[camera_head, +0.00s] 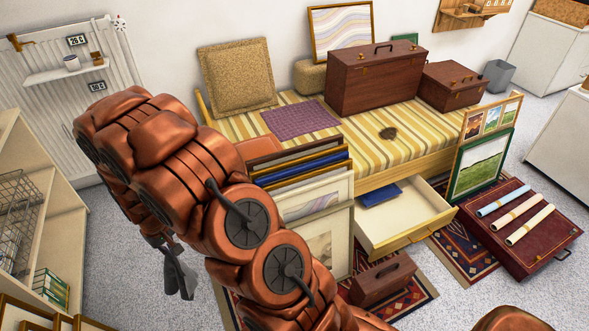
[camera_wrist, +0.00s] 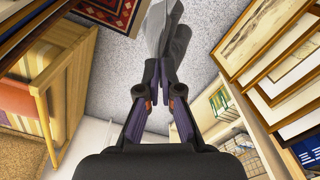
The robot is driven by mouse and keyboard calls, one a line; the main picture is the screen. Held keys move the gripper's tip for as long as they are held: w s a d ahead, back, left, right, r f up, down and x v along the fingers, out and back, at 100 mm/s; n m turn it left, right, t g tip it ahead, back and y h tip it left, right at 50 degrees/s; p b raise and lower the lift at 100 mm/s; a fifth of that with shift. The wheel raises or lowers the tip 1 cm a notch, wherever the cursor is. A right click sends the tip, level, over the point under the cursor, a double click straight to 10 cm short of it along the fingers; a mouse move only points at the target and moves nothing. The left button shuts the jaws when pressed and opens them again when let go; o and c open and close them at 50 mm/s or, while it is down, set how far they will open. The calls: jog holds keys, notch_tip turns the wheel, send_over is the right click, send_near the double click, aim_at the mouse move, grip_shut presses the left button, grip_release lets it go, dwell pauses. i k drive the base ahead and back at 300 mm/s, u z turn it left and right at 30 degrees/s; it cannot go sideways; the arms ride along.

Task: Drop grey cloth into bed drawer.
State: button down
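The bed drawer (camera_head: 432,236) is pulled out from the front of the bed. It is open at the top, with a flat blue item lying inside at its back left. My gripper (camera_head: 168,248) hangs below my arm at the left, well apart from the drawer. In the wrist view, the fingers of my gripper (camera_wrist: 160,78) come close together on the grey cloth (camera_wrist: 155,25), which sticks out past the fingertips. The cloth also hangs below my gripper in the head view (camera_head: 181,277). My arm hides part of the floor and bed.
Framed prints (camera_head: 318,200) lean upright just left of the drawer. A small brown case (camera_head: 382,280) stands on the rug in front of it. A shelf unit (camera_head: 45,190) is at the left. A maroon portfolio (camera_head: 545,240) with rolled papers lies at the right.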

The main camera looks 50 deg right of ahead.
aim_at(383, 228)
jog(key=k, duration=0.85)
jog(key=u, duration=2.3)
jog(key=k, duration=2.5)
jog(key=z, duration=3.15)
